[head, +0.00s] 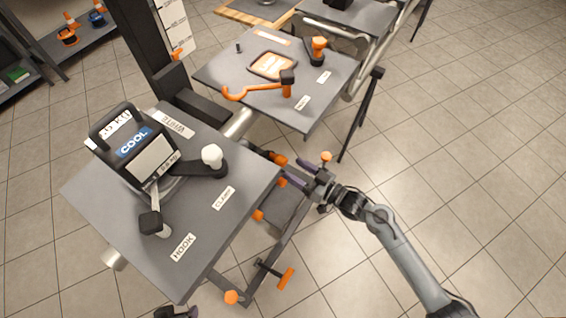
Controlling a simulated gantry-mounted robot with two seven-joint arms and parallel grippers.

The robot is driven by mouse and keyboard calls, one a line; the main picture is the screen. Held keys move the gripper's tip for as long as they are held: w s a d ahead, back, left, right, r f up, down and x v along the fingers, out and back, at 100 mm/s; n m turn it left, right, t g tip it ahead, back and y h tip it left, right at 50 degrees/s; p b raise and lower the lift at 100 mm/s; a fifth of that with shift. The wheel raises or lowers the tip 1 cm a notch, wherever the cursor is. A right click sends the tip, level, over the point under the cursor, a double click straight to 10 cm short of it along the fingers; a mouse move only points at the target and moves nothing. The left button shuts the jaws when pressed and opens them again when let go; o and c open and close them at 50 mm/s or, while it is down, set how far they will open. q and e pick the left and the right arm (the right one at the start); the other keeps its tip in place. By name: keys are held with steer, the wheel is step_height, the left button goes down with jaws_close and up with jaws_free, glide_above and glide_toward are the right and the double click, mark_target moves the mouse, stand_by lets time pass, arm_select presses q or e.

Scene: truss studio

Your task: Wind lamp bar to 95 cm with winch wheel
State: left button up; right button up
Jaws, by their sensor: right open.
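My right gripper (291,173) comes in from the right, open, at the right edge of the near grey table. Its fingers point left toward a dark part with an orange end (278,159) beside the table edge. Touch between them cannot be made out. No winch wheel shows clearly; that part may belong to it, but I cannot tell. A black lamp (130,150) labelled COOL stands on the near table. My left gripper is not clearly in view.
The near table (205,235) carries labels reading WHITE, CLAMP and HOOK. A second grey table (225,72) behind holds an orange hooked tool (252,90) and an orange-rimmed tray (272,66). A dark post (150,50) rises at left. Tiled floor at right is free.

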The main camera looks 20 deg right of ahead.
mark_target(283, 163)
steer(key=b+x, duration=0.1)
steer(key=x, duration=0.4)
steer(key=shift+w+a+b, duration=0.1)
steer(key=shift+b, duration=0.2)
steer(key=shift+w+a, duration=0.15)
steer(key=shift+c, duration=0.3)
steer(key=c, duration=1)
jaws_close()
